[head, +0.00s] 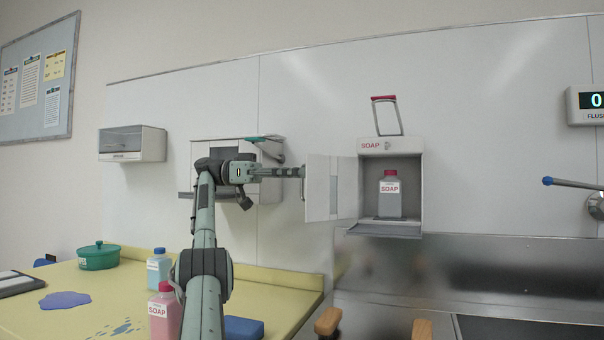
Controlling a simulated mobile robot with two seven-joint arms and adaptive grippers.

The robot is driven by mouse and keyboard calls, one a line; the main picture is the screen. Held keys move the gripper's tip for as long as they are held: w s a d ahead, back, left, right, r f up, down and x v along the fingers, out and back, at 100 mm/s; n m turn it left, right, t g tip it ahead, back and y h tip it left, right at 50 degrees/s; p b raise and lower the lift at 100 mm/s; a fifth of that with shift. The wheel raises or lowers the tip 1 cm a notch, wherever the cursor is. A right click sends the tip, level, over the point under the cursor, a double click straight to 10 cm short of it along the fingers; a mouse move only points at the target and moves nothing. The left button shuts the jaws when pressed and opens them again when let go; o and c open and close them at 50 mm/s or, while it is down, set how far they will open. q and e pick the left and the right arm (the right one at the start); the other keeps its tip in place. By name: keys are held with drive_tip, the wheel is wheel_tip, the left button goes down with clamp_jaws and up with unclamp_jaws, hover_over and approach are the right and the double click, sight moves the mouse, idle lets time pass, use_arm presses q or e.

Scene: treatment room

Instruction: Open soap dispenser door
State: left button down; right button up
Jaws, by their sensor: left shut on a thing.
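The soap dispenser (436,190) is a wall-mounted box with a red "SOAP" label at its top. Its pale door (331,188) stands swung out to the left, so the inside shows. A grey soap bottle (390,200) with a red cap stands upright inside. My left gripper (302,172) is at the door's left edge, its fingers shut on the door. The fingertips are small and partly hidden against the door. My right gripper is not in view.
A second wall dispenser (205,150) is partly behind my left arm. The yellow counter (60,320) holds a pink soap bottle (164,312), a blue-capped bottle (159,268), a green pot (97,257) and a blue sponge (243,328). A metal sink (480,270) lies below the dispenser.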

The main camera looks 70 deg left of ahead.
use_arm(q)
drive_tip(key=shift+w+a, duration=0.1)
drive_tip(key=shift+w, duration=0.2)
drive_tip(key=c, duration=1.7)
unclamp_jaws()
drive_tip(key=shift+w+d, duration=0.2)
drive_tip(key=shift+w, duration=0.3)
drive_tip(key=shift+s, duration=0.2)
